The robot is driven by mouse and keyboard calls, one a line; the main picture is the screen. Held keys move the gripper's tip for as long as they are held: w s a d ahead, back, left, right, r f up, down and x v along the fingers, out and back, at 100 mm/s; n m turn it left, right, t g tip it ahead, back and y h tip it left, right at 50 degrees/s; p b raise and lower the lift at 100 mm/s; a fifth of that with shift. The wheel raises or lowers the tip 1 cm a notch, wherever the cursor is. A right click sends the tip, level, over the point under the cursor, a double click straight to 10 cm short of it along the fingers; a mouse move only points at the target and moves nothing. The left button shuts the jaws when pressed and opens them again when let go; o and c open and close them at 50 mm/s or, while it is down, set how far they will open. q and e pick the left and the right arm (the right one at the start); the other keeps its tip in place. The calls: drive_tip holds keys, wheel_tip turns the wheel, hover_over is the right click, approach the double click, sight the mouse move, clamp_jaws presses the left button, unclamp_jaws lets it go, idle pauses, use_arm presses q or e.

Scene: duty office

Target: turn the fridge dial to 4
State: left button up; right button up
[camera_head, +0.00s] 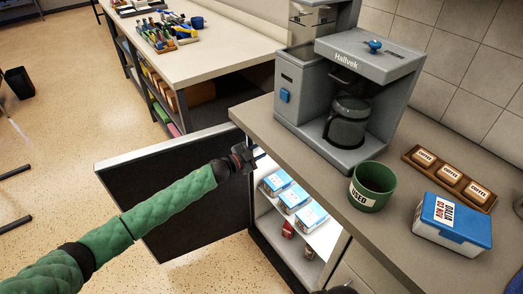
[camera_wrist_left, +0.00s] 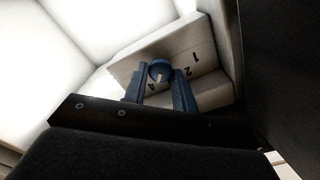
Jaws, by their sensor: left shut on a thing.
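The fridge dial (camera_wrist_left: 160,70) is a round blue knob on a pale panel (camera_wrist_left: 210,62) in the left wrist view. The panel carries the numbers 1, 2 and 4; the place between 2 and 4 is covered by a finger. A pale mark on the dial points down toward the side near the 4, but I cannot tell exactly which number it meets. My left gripper (camera_wrist_left: 160,88) has its two blue fingers either side of the dial and is shut on it. In the head view my left gripper (camera_head: 247,157) reaches into the top of the open fridge. The dial is hidden there.
The fridge door (camera_head: 180,195) stands open to the left. White and blue boxes (camera_head: 290,197) stand on the fridge shelf. On the counter above are a coffee machine (camera_head: 385,65), a green mug (camera_head: 372,187), a blue-lidded box (camera_head: 450,222) and a wooden rack (camera_head: 450,178).

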use_arm(q)
drive_tip(key=o, duration=1)
drive_tip(key=shift+c, duration=0.2)
drive_tip(key=b+v, duration=0.1)
drive_tip(key=v, duration=0.6)
drive_tip(key=shift+s+a, duration=0.25)
use_arm(e)
drive_tip(key=shift+w+a+f+t, duration=0.15)
drive_tip(key=shift+w+a+f, duration=0.05)
drive_tip(key=shift+a+f, duration=0.4)
drive_tip(key=shift+w+a+f+t, duration=0.2)
drive_tip(key=shift+a+f, duration=0.15)
drive_tip(key=shift+f, duration=0.3)
drive_tip(key=shift+r+y, duration=0.2)
drive_tip(key=shift+y, duration=0.1)
